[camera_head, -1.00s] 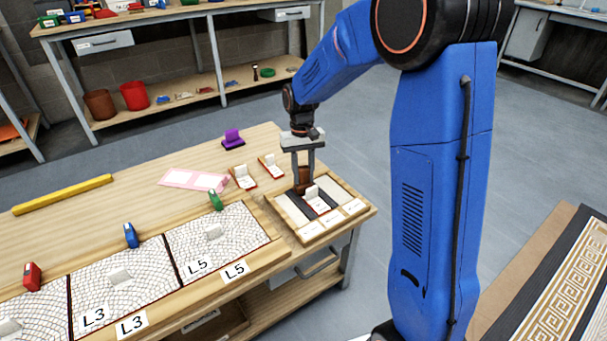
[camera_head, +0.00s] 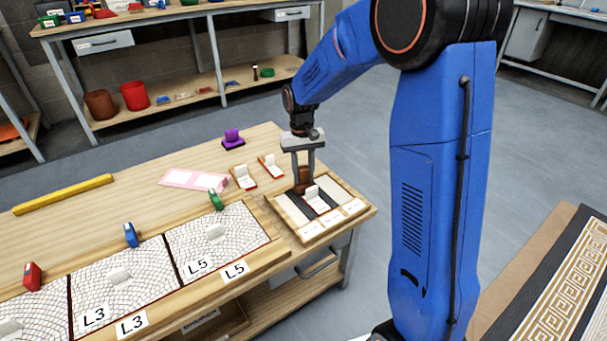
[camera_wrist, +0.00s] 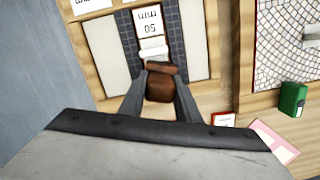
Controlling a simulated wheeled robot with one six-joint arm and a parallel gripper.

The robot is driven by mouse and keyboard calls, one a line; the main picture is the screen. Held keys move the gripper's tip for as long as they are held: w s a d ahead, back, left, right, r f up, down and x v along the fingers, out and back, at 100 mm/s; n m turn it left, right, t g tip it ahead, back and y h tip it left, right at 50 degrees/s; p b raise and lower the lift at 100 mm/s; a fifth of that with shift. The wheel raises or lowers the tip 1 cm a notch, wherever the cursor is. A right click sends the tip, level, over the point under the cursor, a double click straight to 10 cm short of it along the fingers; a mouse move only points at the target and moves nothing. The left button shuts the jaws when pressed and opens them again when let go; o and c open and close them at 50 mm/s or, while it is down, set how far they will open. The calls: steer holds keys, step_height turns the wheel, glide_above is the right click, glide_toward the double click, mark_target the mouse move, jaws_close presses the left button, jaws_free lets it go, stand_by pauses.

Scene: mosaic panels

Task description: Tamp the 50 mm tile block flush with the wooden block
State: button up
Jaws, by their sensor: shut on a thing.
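My gripper (camera_head: 304,172) is over the framed tile board at the right end of the bench, pointing down. It is shut on the brown wooden block (camera_wrist: 160,88), which sits between the fingers in the wrist view. The 50 mm tile block (camera_wrist: 152,28), white with a printed "50 mm" label and a raised white grip, lies in the dark middle strip of the board. In the wrist view the wooden block is right beside that raised grip. I cannot tell whether they touch, or whether the tile is level. The tile block also shows in the head view (camera_head: 318,204).
The board has pale panels and a wooden frame (camera_head: 308,238). Mosaic panels (camera_head: 215,240) and a green block (camera_head: 216,200) lie farther left.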

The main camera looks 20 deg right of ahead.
steer(key=shift+r, duration=3.45)
